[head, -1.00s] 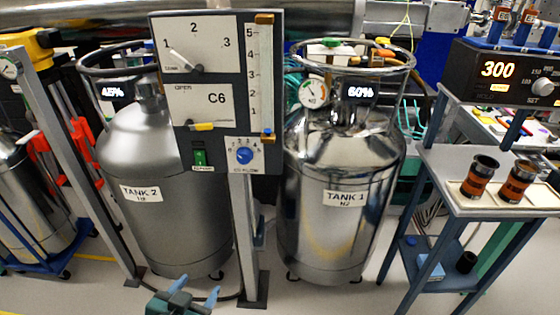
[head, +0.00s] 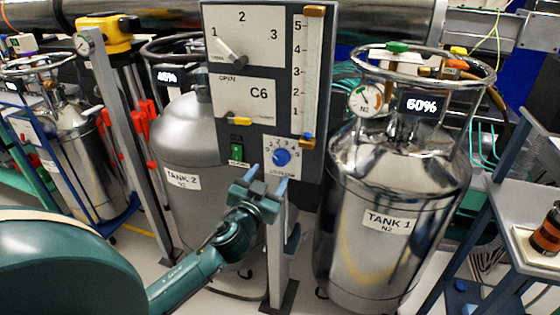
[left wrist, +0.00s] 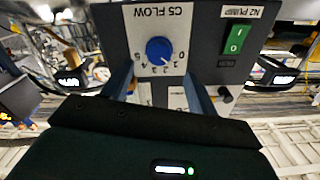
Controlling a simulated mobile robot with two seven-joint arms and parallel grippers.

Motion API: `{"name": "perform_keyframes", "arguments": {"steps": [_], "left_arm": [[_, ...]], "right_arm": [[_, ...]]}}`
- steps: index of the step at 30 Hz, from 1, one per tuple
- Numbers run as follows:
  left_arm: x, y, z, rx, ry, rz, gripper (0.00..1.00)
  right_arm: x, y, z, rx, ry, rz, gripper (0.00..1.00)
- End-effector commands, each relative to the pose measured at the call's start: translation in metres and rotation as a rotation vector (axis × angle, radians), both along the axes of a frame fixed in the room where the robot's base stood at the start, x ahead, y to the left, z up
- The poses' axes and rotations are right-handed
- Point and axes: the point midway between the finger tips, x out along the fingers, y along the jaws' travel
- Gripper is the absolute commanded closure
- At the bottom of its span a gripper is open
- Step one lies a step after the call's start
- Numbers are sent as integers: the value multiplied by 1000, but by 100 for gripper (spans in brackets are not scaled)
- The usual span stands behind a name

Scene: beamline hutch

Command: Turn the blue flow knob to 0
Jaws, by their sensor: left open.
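The blue flow knob (head: 282,157) sits on a white plate low on the grey panel (head: 230,165). In the left wrist view the picture is upside down, and the knob (left wrist: 159,50) shows below the words C5 FLOW, ringed by numbers 0 to 5. I cannot clearly read where its pointer stands. My left gripper (head: 266,179) is open and empty, just below and in front of the knob plate. In the left wrist view its two blue fingers (left wrist: 158,70) reach toward the knob, one each side, apparently short of it. My right gripper is out of view.
A green pump switch (head: 237,153) is left of the knob. A C6 lever (head: 238,119), an upper dial (head: 232,54) and a slider scale (head: 307,75) are above. TANK 2 (head: 190,205) and TANK 1 (head: 385,200) flank the panel post (head: 280,255).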

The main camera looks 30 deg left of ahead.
Motion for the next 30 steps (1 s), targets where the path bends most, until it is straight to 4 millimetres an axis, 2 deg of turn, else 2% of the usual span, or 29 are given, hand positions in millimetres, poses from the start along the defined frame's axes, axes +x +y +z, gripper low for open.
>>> {"name": "perform_keyframes", "arguments": {"steps": [1,6,12,23,30], "left_arm": [[12,3,2,3,-1,-1,41],[43,10,1,1,0,0,41],[64,15,0,1,1,0,41],[69,16,-1,1,2,-2,41],[69,16,-1,-1,2,-1,59]], "right_arm": [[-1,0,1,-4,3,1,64],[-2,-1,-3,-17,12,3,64],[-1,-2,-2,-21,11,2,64],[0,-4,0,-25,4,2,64],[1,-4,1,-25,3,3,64]]}}
